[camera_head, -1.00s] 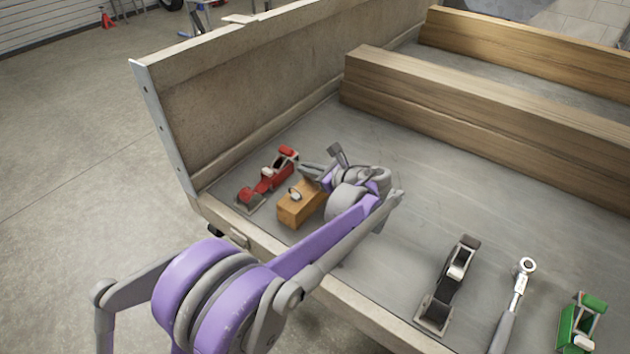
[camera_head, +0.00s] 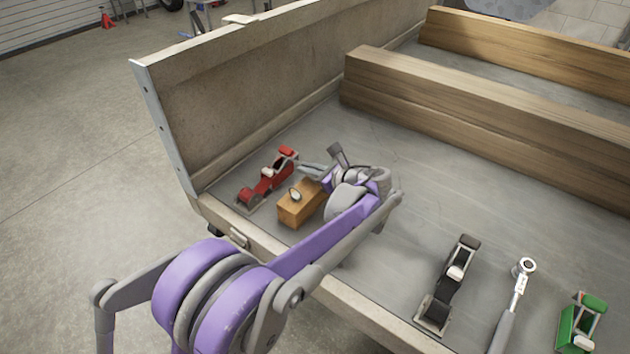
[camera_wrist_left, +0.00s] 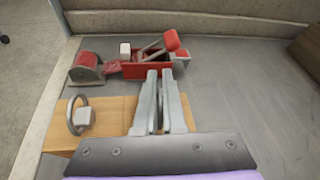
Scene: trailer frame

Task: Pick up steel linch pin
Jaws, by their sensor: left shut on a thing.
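The steel linch pin shows as a pale ring and small head (camera_head: 295,194) on a wooden block (camera_head: 300,211). The wrist view shows the ring (camera_wrist_left: 74,116) near the left end of the block (camera_wrist_left: 118,110). My left gripper (camera_head: 307,166) reaches over the block's far right end. Its two grey fingers (camera_wrist_left: 160,78) are nearly together, with a thin dark thing between them that I cannot make out. The ring sits apart from the fingers, to their left in the wrist view. The gripper's palm hides part of the block. My right gripper is not in view.
A red clamp-like tool (camera_head: 266,178) lies just beyond the block and fingertips. A black tool (camera_head: 447,285), a ratchet (camera_head: 517,290) and a green tool (camera_head: 582,325) lie to the right. A trailer side wall (camera_head: 250,90) and timber beams (camera_head: 480,120) bound the grey bed.

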